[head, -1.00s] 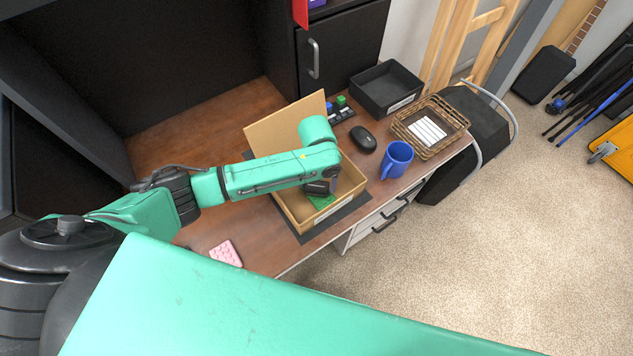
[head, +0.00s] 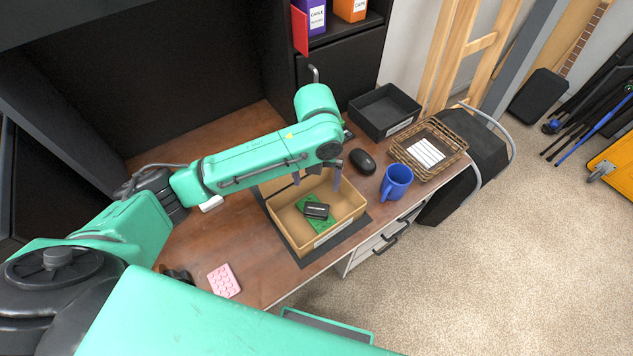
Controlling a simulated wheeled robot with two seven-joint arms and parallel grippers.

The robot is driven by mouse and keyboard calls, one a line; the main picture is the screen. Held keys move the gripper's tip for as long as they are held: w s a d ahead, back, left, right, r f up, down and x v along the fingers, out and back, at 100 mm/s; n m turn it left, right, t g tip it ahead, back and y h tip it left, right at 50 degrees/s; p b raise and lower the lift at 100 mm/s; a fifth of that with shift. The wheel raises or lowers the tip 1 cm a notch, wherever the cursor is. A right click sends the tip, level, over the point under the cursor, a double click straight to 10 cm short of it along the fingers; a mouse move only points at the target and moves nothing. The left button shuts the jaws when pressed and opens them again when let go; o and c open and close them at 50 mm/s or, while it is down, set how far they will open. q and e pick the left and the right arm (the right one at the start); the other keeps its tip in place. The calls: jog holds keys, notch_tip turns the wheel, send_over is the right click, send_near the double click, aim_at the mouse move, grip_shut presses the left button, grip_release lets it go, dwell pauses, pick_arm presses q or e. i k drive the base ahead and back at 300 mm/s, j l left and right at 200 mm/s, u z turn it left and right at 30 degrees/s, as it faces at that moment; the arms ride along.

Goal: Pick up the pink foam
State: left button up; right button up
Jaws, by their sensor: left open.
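The pink foam (head: 223,281) is a small bumpy pink block lying flat on the wooden desk, near its front edge and left of the cardboard box. My left gripper (head: 317,179) is open over the back part of the open cardboard box (head: 282,228), well away from the foam. Its fingers point down and nothing shows between them. A green board (head: 312,223) with a black part (head: 316,210) on it lies inside the box. My right gripper is out of view.
A small dark object (head: 178,274) lies just left of the foam. A blue mug (head: 396,182), a black mouse (head: 362,161), a wicker basket (head: 456,152) and a black tray (head: 362,112) stand at the right. The desk between foam and box is clear.

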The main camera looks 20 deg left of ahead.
aim_at(224, 283)
jog(key=k, duration=1.5)
